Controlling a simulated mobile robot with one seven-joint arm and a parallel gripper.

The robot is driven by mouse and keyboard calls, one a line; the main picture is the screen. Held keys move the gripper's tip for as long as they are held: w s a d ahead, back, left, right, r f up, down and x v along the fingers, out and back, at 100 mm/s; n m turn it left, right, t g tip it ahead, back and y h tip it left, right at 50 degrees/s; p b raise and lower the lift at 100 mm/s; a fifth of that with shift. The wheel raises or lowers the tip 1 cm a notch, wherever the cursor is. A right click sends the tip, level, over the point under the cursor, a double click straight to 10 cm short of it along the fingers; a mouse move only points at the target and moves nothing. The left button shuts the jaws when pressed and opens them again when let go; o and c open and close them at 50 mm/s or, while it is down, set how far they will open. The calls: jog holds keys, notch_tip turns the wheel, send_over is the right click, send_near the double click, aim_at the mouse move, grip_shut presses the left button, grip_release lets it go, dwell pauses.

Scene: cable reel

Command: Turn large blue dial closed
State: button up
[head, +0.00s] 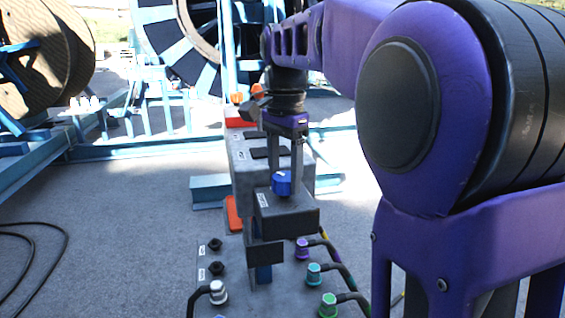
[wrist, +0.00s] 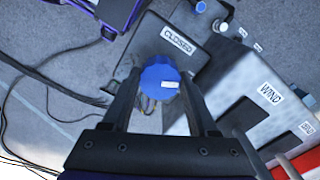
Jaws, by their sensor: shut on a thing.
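The large blue dial (head: 281,183) sits on top of a dark grey box (head: 290,222) on the grey control stand. My gripper (head: 286,180) points straight down from above, with its fingers on either side of the dial and shut on it. In the wrist view the blue dial (wrist: 159,82) lies between the two dark fingertips of my gripper (wrist: 160,90). A small white mark shows on the dial's top, and a label reading "CLOSED" (wrist: 177,40) is on the box beside it.
Cable plugs, including a purple one (head: 302,249), a teal one (head: 314,274) and a green one (head: 328,305), stand on the panel in front. A "WIND" label (wrist: 270,93) is beside the dial's box. A large cable reel (head: 45,60) stands at the back left. Open floor lies to the left.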

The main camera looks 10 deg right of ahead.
aim_at(285, 176)
jog(key=n+p, duration=0.3)
jog(key=n, duration=0.3)
jog(key=shift+r+n+p, duration=0.1)
jog(key=shift+n+p, duration=0.2)
jog(key=shift+p, duration=0.05)
jog(key=n, duration=0.5)
jog(key=shift+n, duration=0.4)
jog(key=o, duration=1.4)
notch_tip(285, 176, up, 17)
jog(key=shift+r, duration=0.1)
